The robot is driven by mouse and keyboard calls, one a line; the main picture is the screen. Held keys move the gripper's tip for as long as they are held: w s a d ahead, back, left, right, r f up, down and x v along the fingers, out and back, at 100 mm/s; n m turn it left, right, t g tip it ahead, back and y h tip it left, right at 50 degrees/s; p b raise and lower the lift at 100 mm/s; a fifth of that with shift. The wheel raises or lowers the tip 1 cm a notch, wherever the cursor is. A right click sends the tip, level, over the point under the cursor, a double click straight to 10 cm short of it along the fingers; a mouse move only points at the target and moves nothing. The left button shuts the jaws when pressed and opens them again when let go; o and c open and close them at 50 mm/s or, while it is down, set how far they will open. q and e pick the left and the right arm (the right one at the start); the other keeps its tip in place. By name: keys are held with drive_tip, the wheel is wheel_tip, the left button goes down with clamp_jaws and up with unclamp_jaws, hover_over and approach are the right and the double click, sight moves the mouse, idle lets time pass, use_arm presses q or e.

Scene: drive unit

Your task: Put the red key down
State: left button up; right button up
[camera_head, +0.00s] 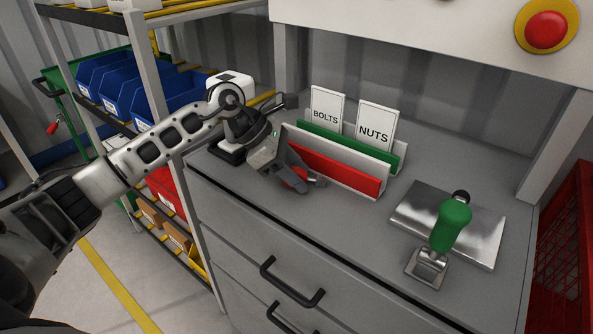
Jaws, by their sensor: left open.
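The red key (297,175) lies low at the counter top, just in front of the red-faced divider; only a small red part shows, and the fingers hide the rest. My left gripper (304,182) reaches in from the left and is open, with its fingertips around or right beside the key. Whether a finger touches the key cannot be told. My right gripper is not in view.
A holder with a red divider (335,168) and BOLTS (326,112) and NUTS (375,132) cards stands behind the gripper. A green-handled lever (452,226) and a metal plate (478,225) are at right. The grey counter (345,222) is clear in front.

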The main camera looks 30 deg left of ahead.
use_arm(q)
drive_tip(key=b+v, duration=0.1)
drive_tip(key=v, duration=1.1)
